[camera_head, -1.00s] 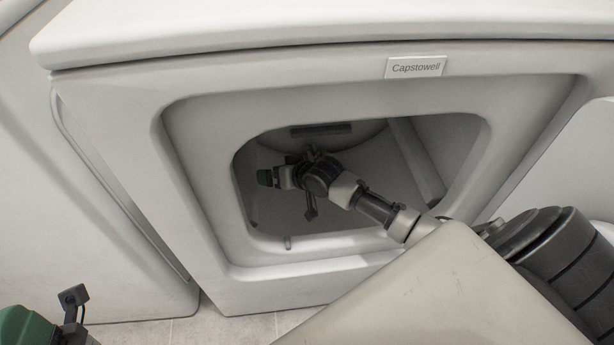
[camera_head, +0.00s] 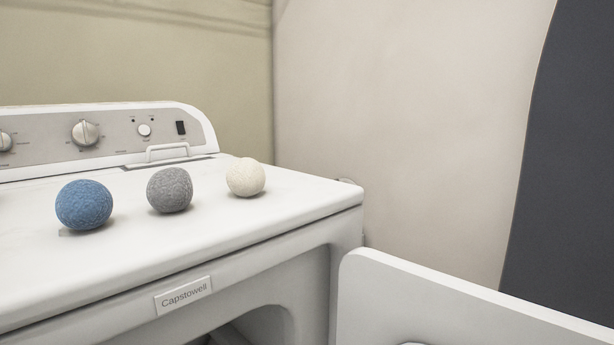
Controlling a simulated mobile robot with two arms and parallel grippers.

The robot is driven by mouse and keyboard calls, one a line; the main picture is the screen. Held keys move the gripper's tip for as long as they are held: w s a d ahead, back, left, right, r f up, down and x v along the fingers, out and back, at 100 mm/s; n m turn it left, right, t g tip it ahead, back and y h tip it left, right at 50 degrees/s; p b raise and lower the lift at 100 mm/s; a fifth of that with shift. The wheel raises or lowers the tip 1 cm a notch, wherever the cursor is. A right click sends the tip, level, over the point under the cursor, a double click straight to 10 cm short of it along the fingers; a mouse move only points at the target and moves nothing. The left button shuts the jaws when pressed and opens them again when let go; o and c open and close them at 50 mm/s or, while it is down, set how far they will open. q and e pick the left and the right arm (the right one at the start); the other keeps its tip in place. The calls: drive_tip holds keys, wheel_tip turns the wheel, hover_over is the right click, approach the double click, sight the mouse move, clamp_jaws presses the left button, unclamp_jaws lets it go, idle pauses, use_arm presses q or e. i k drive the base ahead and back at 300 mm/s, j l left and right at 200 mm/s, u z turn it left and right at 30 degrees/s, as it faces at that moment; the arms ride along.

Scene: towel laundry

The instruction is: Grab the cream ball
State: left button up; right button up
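The cream ball (camera_head: 246,177) sits on the white top of the dryer (camera_head: 300,200), towards its right end. It is the rightmost of three fuzzy balls in a row. A grey ball (camera_head: 170,190) is to its left, and a blue ball (camera_head: 84,205) is further left. Nothing touches the cream ball. Neither of my grippers shows in the head view now.
A control panel with knobs (camera_head: 85,133) rises along the back of the dryer. The white dryer door (camera_head: 450,300) stands open at the lower right. A beige wall (camera_head: 410,120) is behind, with a dark grey panel (camera_head: 565,170) at the right.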

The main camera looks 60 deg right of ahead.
sight(246, 178)
drive_tip(key=l+z, duration=0.1)
drive_tip(key=z, duration=1.4)
drive_tip(key=k+j+u, duration=0.2)
drive_tip(key=k+j, duration=0.05)
drive_tip(key=k, duration=0.1)
